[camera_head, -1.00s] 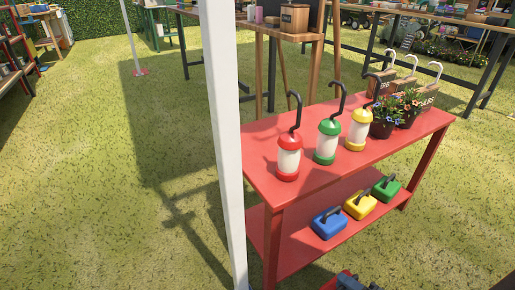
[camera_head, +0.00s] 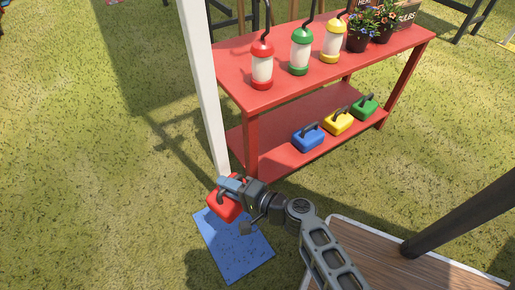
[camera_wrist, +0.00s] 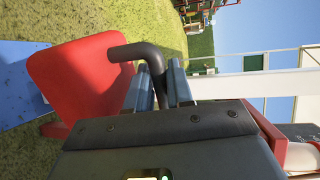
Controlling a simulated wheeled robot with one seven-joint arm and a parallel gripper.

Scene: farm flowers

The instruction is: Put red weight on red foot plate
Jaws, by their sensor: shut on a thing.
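The red weight (camera_head: 222,208) hangs from my gripper (camera_head: 231,186) near the foot of the white pole. In the wrist view, the red weight (camera_wrist: 78,78) has a dark bent handle, and my gripper (camera_wrist: 160,88) is shut on that handle. A blue foot plate (camera_head: 240,252) lies flat on the grass below and just nearer than the weight. The blue plate also shows at the left of the wrist view (camera_wrist: 14,85). I see no red foot plate in the current views.
A white pole (camera_head: 205,100) stands left of the red table (camera_head: 400,50). The table holds lanterns and flower pots, with blue, yellow and green weights (camera_head: 338,122) on its lower shelf. A wooden surface (camera_head: 370,260) is at the lower right. Open grass is at the left.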

